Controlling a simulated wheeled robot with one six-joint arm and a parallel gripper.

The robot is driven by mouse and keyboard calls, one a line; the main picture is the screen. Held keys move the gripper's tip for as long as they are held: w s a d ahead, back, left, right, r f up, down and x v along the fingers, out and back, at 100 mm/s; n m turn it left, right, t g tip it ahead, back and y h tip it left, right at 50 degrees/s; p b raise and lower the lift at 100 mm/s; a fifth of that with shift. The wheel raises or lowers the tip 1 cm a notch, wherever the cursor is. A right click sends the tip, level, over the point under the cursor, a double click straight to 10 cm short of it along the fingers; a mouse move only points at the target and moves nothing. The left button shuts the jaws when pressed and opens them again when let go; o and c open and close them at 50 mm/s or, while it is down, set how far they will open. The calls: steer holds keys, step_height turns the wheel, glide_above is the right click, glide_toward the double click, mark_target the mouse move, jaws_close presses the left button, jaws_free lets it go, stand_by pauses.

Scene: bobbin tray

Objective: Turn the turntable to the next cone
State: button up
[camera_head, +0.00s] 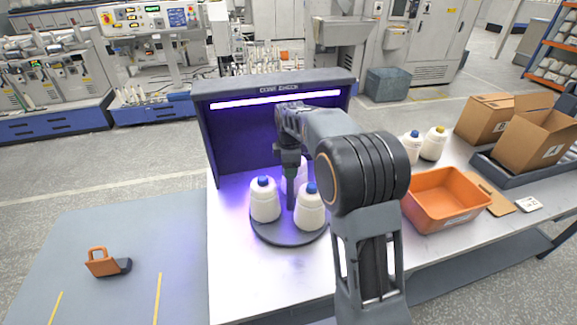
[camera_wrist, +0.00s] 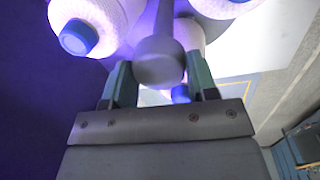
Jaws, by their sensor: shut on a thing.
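The dark round turntable (camera_head: 274,236) stands on the white bench in front of the purple-lit booth. It bears white yarn cones with blue caps: a left cone (camera_head: 264,204), a right cone (camera_head: 310,212) and one behind, partly hidden by my arm. My gripper (camera_head: 290,166) points down at the top of the dark upright post (camera_head: 291,192) in the turntable's middle. In the wrist view the post's grey rounded knob (camera_wrist: 158,62) sits between my two fingers (camera_wrist: 160,82), which are shut on it. Cones show around it, including one at upper left (camera_wrist: 98,22).
The dark booth (camera_head: 228,150) with a lit strip encloses the back. To the right are a blue-capped cone (camera_head: 411,150), a yellow-capped cone (camera_head: 433,147), an orange bin (camera_head: 440,222) and open cardboard boxes (camera_head: 532,138). An orange-handled object (camera_head: 98,262) lies on the floor mat at left.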

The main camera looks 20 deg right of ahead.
steer(key=shift+n, duration=2.2)
steer(key=shift+n+y, duration=0.3)
steer(key=shift+n, duration=0.3)
steer(key=o, duration=1.3)
step_height(320, 180, up, 14)
steer(key=s, duration=0.1)
steer(key=shift+d, duration=0.25)
steer(key=shift+f, duration=0.1)
